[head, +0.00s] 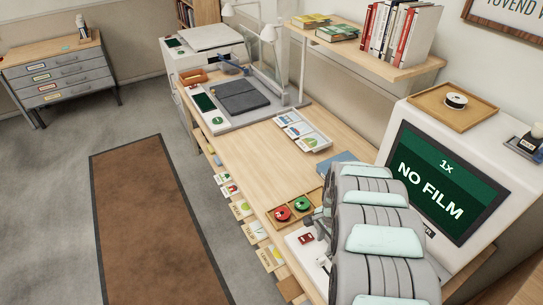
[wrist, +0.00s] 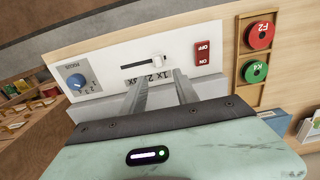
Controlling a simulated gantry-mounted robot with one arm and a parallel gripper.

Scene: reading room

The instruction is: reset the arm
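My arm (head: 385,240) is in the lower right of the head view, in front of the film reader (head: 445,185), whose screen reads "1x NO FILM". My gripper (wrist: 161,78) shows in the wrist view with its two fingers apart and nothing visible between them. The fingers point at the reader's white control panel (wrist: 120,55), over its printed zoom scale. The panel has a blue focus knob (wrist: 77,81), a slider (wrist: 157,60) and a red on/off switch (wrist: 203,53). I cannot tell whether the fingertips touch the panel.
A wooden tray (head: 269,217) with a red and a green reel lies left of the arm. Cards (head: 302,131) and a blue book (head: 338,163) lie on the desk (head: 235,155). A shelf with books (head: 370,65) stands behind. The desk's middle is mostly clear.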

